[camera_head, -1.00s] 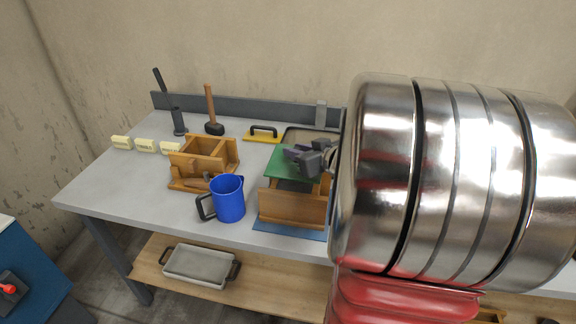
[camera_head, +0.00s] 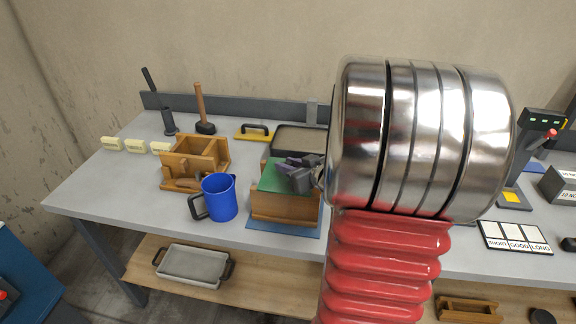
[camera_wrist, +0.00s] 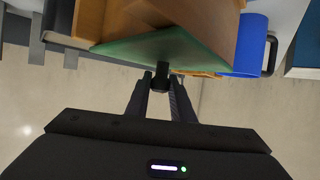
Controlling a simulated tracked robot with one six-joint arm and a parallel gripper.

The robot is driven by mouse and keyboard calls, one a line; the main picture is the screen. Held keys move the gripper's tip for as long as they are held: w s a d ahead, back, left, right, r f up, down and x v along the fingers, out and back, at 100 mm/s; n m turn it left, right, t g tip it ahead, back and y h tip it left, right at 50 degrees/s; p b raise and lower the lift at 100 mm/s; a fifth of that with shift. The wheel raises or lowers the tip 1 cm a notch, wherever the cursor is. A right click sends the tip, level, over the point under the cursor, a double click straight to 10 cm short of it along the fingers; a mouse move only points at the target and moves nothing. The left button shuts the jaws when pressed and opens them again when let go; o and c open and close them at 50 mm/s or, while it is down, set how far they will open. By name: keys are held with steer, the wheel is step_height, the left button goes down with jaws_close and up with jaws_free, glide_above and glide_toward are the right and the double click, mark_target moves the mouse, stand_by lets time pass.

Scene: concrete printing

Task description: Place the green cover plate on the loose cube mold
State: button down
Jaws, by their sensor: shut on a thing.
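The green cover plate (camera_head: 268,178) lies flat over the top of a wooden cube mold (camera_head: 285,208), which stands on a blue mat (camera_head: 262,228). My gripper (camera_head: 300,172) is above the plate, shut on its dark knob. In the wrist view the plate (camera_wrist: 185,45) appears against the wooden mold (camera_wrist: 185,14), and the gripper (camera_wrist: 160,88) holds the black knob from the other side. The plate looks level and touching or nearly touching the mold; I cannot tell whether a thin gap remains. My arm hides part of the right side.
A blue jug (camera_head: 219,197) stands just left of the mold. An open two-part wooden mold (camera_head: 195,160) is behind it. A dark-rimmed tray (camera_head: 298,140), a yellow float (camera_head: 253,133) and a mallet (camera_head: 205,127) lie behind. Label cards (camera_head: 513,237) are at right.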

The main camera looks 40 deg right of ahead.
steer(key=c, duration=1.5)
jaws_free()
steer(key=shift+c, duration=0.2)
steer(key=shift+s+r, duration=0.15)
steer(key=shift+s, duration=0.05)
steer(key=v, duration=1.1)
steer(key=shift+s, duration=0.25)
steer(key=shift+a+r, duration=0.1)
